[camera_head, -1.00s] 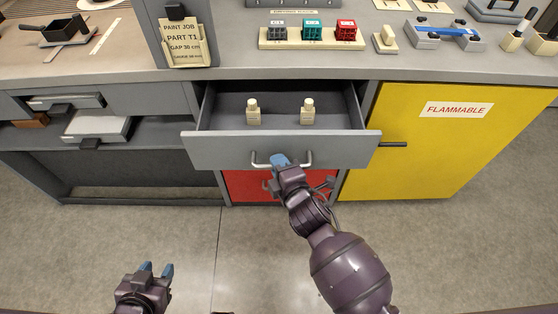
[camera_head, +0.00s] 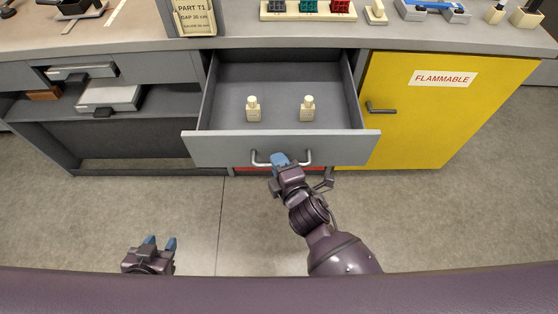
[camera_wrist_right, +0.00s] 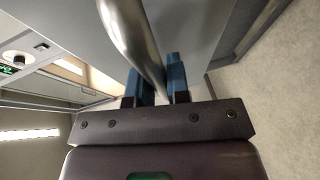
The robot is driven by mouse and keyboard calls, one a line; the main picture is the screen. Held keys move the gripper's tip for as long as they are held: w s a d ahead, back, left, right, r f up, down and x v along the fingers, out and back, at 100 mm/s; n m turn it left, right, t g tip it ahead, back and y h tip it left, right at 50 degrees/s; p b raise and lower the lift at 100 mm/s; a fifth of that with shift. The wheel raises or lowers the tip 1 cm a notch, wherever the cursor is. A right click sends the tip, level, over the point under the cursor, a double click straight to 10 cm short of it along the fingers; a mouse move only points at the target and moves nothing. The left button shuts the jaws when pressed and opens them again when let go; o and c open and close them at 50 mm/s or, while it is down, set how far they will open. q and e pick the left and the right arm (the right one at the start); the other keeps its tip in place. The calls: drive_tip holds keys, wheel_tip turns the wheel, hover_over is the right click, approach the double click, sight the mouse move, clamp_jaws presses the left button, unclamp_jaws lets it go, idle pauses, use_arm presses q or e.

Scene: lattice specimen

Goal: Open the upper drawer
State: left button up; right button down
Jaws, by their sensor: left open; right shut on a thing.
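The upper drawer (camera_head: 225,150) is grey and stands pulled out from under the worktop, with its inside in view. Two small cream bottles (camera_head: 252,108) (camera_head: 307,108) stand upright in it. Its metal bar handle (camera_head: 305,158) is on the front panel. My right gripper (camera_head: 280,160) is shut on the handle, near the middle of the bar. In the right wrist view the handle bar (camera_wrist_right: 135,40) passes between the blue fingers (camera_wrist_right: 157,85). My left gripper (camera_head: 160,244) is open and empty, low at the left, over the floor and away from the furniture.
A red front (camera_head: 245,169) shows below the drawer, mostly hidden. A yellow cabinet (camera_head: 430,120) marked FLAMMABLE stands at the right, its door closed. Open shelves (camera_head: 130,140) stand at the left. The worktop (camera_head: 420,40) holds a sign and several parts. The floor (camera_head: 450,220) in front is clear.

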drive_tip(key=c, duration=1.1)
unclamp_jaws()
drive_tip(key=p+v, duration=0.1)
drive_tip(key=v, duration=0.9)
drive_tip(key=shift+s+r, duration=0.15)
drive_tip(key=shift+s, duration=0.2)
drive_tip(key=shift+d, duration=0.15)
